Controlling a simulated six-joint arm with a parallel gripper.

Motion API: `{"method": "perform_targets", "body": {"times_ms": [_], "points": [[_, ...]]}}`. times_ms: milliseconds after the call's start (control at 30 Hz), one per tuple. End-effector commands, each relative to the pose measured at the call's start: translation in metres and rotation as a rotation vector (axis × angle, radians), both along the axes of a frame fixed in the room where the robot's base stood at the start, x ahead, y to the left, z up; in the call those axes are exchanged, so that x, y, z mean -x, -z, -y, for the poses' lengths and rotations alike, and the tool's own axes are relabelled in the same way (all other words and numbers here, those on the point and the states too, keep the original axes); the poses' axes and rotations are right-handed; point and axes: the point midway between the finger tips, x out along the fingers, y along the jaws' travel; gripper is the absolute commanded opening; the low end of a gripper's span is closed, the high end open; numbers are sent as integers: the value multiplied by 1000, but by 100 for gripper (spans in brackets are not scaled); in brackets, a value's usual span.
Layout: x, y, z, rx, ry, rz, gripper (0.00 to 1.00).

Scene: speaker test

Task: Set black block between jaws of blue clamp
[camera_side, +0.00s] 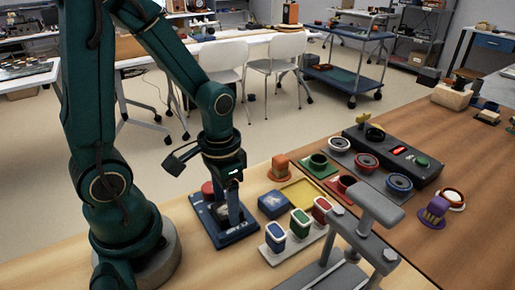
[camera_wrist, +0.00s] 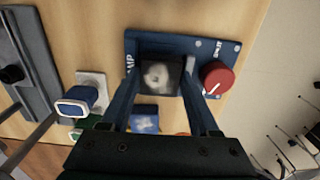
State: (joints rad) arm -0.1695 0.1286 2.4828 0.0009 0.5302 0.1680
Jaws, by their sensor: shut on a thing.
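The blue clamp (camera_side: 245,229) lies on the light wooden table below my gripper; it also shows in the wrist view (camera_wrist: 229,48), with a red knob (camera_wrist: 217,77) at its right. My gripper (camera_side: 226,213) points down over the clamp. In the wrist view, my gripper (camera_wrist: 163,82) is shut on the black block (camera_wrist: 174,63), a dark square with a pale round patch. The block sits within the clamp's outline, between its side parts. I cannot tell whether it touches the clamp's base or jaws. In the side view my fingers mostly hide it.
A blue box (camera_side: 272,205) and a yellow tray (camera_side: 300,194) lie right of the clamp. A pale holder (camera_side: 272,257) carries blue, green and red containers. A grey stand (camera_side: 372,205) rises in front. A black panel (camera_side: 425,171) lies farther right. Bare table lies left of the clamp.

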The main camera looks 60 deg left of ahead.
Motion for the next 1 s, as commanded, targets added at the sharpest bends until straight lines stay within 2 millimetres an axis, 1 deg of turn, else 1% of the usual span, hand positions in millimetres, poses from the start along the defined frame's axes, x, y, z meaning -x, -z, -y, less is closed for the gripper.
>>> {"method": "perform_targets", "body": {"times_ms": [533,567,600,633,867,1000], "points": [[0,1,0,0,0,0,1],[0,1,0,0,0,0,73],[0,1,0,0,0,0,88],[0,1,0,0,0,0,97],[0,1,0,0,0,0,97],[-1,-6,0,0,0,4,97]]}}
